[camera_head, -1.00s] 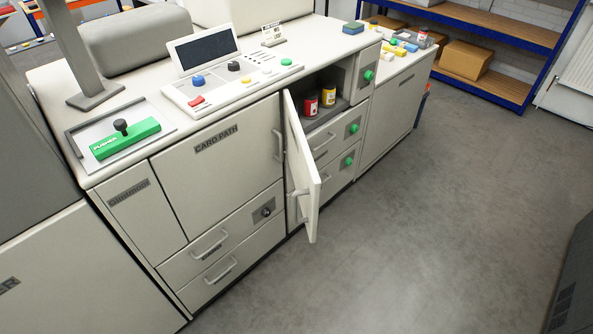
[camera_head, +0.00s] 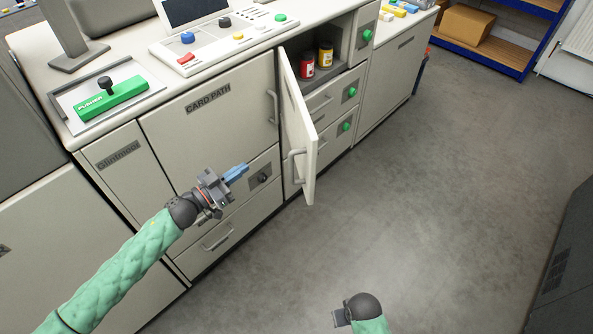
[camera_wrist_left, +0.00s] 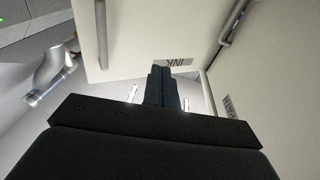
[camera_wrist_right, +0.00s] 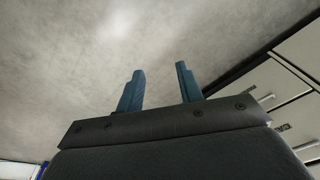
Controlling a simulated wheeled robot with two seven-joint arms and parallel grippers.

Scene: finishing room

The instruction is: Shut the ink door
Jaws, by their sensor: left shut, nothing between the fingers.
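The ink door (camera_head: 300,128) is a cream panel standing ajar, swung out from its cabinet opening. Its handle (camera_head: 293,158) is on the face toward the left of the picture. In the left wrist view the door (camera_wrist_left: 120,40) fills the upper middle, with an INK label (camera_wrist_left: 178,62). My left gripper (camera_head: 238,172) is shut and empty, in front of the drawers to the left of the door; its fingertips (camera_wrist_left: 164,70) overlap the door's lower edge in its wrist view, contact unclear. My right gripper (camera_head: 338,318) is low over the floor; its fingers (camera_wrist_right: 158,88) are apart and empty.
Inside the opening stand a red tin (camera_head: 307,64) and a yellow tin (camera_head: 326,54). The CARD PATH door (camera_head: 205,125) and drawers lie left of the ink door. Drawers with green knobs (camera_head: 352,91) lie right. The grey floor (camera_head: 430,190) on the right is clear.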

